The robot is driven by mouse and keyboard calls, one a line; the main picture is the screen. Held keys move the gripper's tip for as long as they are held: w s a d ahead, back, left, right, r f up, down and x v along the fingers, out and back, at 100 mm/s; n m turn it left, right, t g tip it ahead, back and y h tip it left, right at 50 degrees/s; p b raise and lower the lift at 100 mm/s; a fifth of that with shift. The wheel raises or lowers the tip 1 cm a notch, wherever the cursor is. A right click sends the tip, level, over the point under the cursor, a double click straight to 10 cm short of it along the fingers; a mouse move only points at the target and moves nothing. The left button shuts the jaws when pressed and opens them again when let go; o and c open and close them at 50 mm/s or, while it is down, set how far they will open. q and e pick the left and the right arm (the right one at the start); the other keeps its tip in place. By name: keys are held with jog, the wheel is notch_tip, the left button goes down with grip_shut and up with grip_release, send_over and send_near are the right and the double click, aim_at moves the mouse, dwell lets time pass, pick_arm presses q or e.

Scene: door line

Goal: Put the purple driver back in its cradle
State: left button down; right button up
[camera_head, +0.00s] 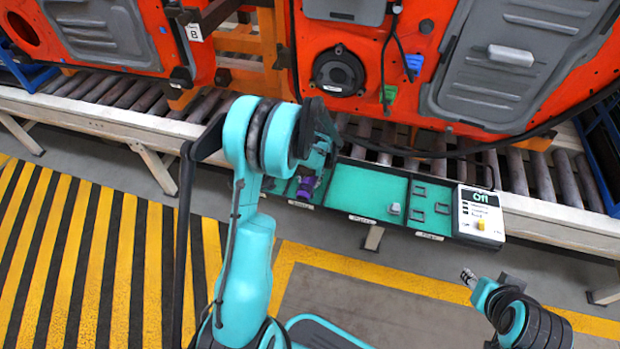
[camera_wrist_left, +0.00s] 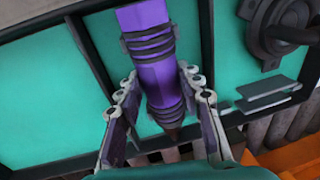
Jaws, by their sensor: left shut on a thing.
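The purple driver (camera_head: 305,186) is at the left part of the teal tray (camera_head: 372,190), partly hidden by my left arm. In the left wrist view the driver (camera_wrist_left: 160,62), purple with dark ribbed bands, lies between the two fingers of my left gripper (camera_wrist_left: 158,95), which is shut on it. The left gripper (camera_head: 316,166) is hard to make out in the head view. I cannot tell whether the driver touches the tray. Its cradle cannot be made out for certain; a dark bracket (camera_wrist_left: 268,95) shows right of it. My right gripper (camera_head: 468,277) is small at lower right, its jaw state unclear.
The tray has dark brackets (camera_head: 418,190) in its right section, a small grey part (camera_head: 393,209) and a sign reading "Off" (camera_head: 480,214) at its right end. A roller conveyor (camera_head: 110,110) runs behind. Orange door panels (camera_head: 440,20) hang above it.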

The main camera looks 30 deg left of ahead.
pick_arm(q)
jog(key=shift+s+a+f, duration=0.1)
jog(key=shift+s+a, duration=0.05)
jog(key=shift+s, duration=0.05)
jog(key=c, duration=0.9)
grip_release()
jog(key=shift+a+f, duration=0.1)
jog(key=shift+a, duration=0.05)
jog(key=shift+w, duration=0.1)
jog(key=shift+d+r, duration=0.2)
jog(key=shift+r, duration=0.05)
notch_tip(320, 180, up, 11)
jog(key=d, duration=0.2)
jog(key=s+d+r+m+t, duration=0.1)
jog(key=s+d+r+t, duration=0.2)
jog(key=s+d+r, duration=0.5)
jog(key=s+d+r+m+t+h, duration=0.1)
jog(key=s+d+t, duration=0.3)
jog(key=s, duration=0.6)
jog(key=shift+s+d+m+h, duration=0.35)
jog(key=shift+d+h, duration=0.15)
jog(key=shift+d, duration=0.15)
